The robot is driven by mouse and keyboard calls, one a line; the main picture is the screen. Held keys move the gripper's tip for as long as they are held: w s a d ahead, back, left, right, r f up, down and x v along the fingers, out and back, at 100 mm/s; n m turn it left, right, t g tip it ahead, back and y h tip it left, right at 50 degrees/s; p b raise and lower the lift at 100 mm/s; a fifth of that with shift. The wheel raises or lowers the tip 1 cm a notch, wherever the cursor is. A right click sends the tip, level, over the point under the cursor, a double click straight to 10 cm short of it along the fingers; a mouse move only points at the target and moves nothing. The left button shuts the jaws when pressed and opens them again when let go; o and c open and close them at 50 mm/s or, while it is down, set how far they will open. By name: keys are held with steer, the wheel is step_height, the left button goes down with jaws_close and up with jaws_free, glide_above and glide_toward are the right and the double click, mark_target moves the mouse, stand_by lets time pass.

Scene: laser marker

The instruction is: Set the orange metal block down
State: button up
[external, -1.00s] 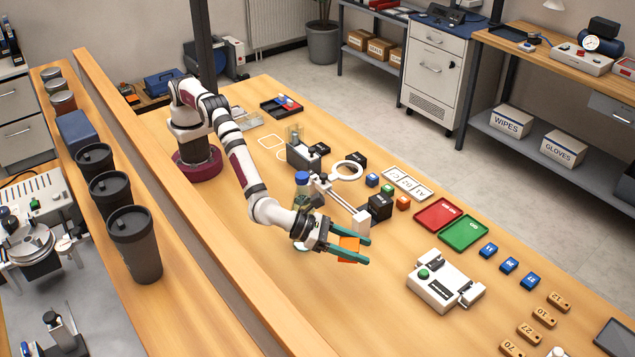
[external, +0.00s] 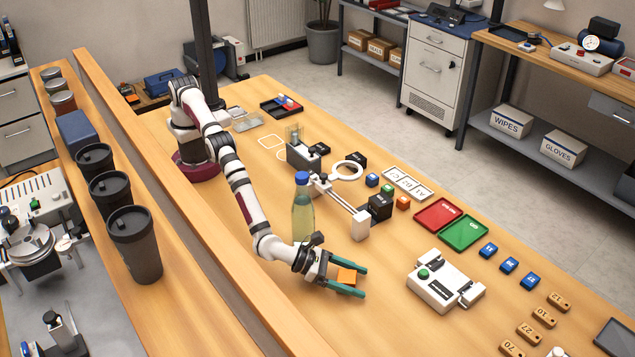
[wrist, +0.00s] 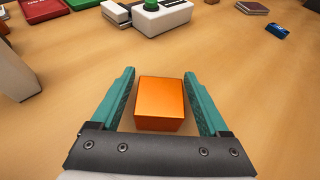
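In the wrist view the block (wrist: 160,103) sits between the two teal fingers, with a narrow gap on each side. My gripper (external: 360,281) is open around it, low over the bench, with its fingers pointing right in the external view. The block appears to rest on the wood, though its underside is hidden.
The white machine with a green button (external: 434,289) stands to the right. A bottle with a blue cap (external: 302,212) and a stand with a ring (external: 348,171) are behind my gripper. Red (external: 438,213) and green (external: 464,233) trays lie farther back. Bare wood surrounds the block.

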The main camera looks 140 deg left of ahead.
steer(key=shift+o, duration=0.3)
steer(key=shift+r, duration=0.15)
steer(key=v, duration=1.2)
